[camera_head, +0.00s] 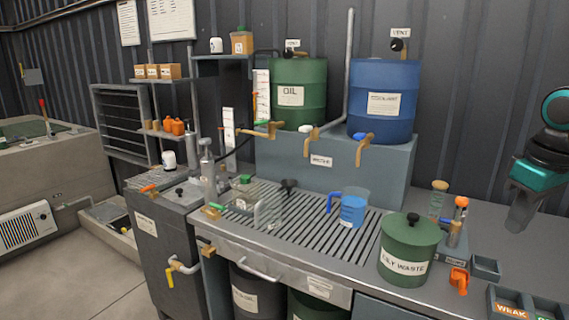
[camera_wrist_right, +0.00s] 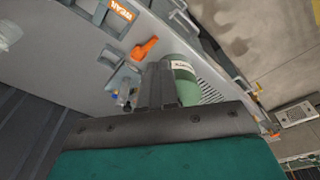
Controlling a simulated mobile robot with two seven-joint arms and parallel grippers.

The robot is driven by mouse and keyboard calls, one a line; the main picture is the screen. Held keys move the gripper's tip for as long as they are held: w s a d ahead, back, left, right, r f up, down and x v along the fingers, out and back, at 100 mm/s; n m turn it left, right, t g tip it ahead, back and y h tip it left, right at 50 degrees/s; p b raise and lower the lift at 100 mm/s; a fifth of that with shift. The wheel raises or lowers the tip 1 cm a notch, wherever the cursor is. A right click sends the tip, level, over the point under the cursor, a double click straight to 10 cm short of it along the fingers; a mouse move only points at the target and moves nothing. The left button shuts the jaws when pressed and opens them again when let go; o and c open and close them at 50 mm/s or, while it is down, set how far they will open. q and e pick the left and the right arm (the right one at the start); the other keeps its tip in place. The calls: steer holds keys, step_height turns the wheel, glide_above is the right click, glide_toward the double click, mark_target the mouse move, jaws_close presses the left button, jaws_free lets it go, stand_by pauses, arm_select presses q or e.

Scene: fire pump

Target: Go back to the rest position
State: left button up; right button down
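My right gripper (camera_head: 517,222) hangs at the right of the head view, over the back right part of the bench (camera_head: 480,215). In the right wrist view its dark fingers (camera_wrist_right: 157,84) are side by side with nothing seen between them, so it looks shut and empty. It is apart from the green oily waste can (camera_head: 408,255), which stands to its left. The can is partly hidden behind the fingers in the wrist view (camera_wrist_right: 183,78). My left gripper is not in view.
A blue-handled jug (camera_head: 353,208) with blue liquid stands on the slatted drain grate (camera_head: 305,230). A green oil drum (camera_head: 298,90) and a blue drum (camera_head: 384,100) stand on the raised shelf behind. Small bottles and an orange item (camera_head: 459,280) are near the can.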

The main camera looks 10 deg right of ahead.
steer(key=s+d+f+m+t, duration=0.1)
steer(key=s+d+f, duration=0.15)
steer(key=f, duration=0.75)
steer(key=s+d+f+t, duration=0.1)
steer(key=s+d+f, duration=0.15)
steer(key=f, duration=0.75)
steer(key=s+a+f+t, duration=0.1)
steer(key=s+a+f, duration=0.1)
steer(key=f, duration=0.4)
steer(key=s+a+f, duration=0.2)
steer(key=f, duration=0.4)
steer(key=s+a+f+n+t+y, duration=0.1)
steer(key=s+a+f, duration=0.1)
steer(key=a+f, duration=0.35)
steer(key=s+a+f+t, duration=0.2)
steer(key=a, duration=0.7)
steer(key=w+a+r+t+y, duration=0.1)
steer(key=a+r+t, duration=0.1)
steer(key=a, duration=1.3)
steer(key=shift+a+r+n+t, duration=0.3)
steer(key=shift+a+t, duration=0.1)
steer(key=shift+t, duration=0.2)
steer(key=shift+w, duration=0.1)
